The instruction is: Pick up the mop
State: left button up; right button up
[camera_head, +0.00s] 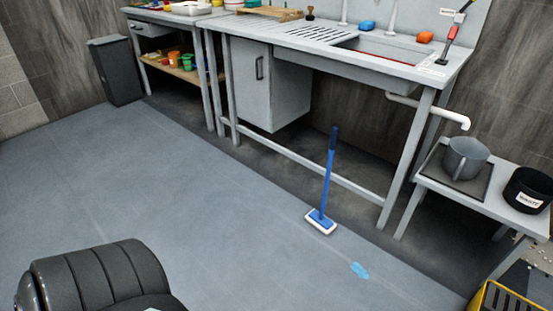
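A blue-handled mop (327,188) stands on the grey floor in front of the sink bench, leaning slightly to the right. Its dark blue grip is at the top, and its flat head, blue above and white below, rests on the floor. Nothing holds it. The grip overlaps the dark space under the bench in the picture; I cannot tell whether it touches anything. Neither of my grippers shows in the head view.
A grey sink bench (262,35) runs along the wall with legs and a low crossbar behind the mop. A low table (485,203) with containers stands right. A yellow crate (505,299) is bottom right. The left floor is clear.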

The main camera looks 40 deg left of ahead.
aim_at(316, 219)
jog(key=u, duration=1)
jog(key=i+l, duration=0.1)
jog(key=i, duration=0.2)
jog(key=i+l+z, duration=0.1)
jog(key=i, duration=0.2)
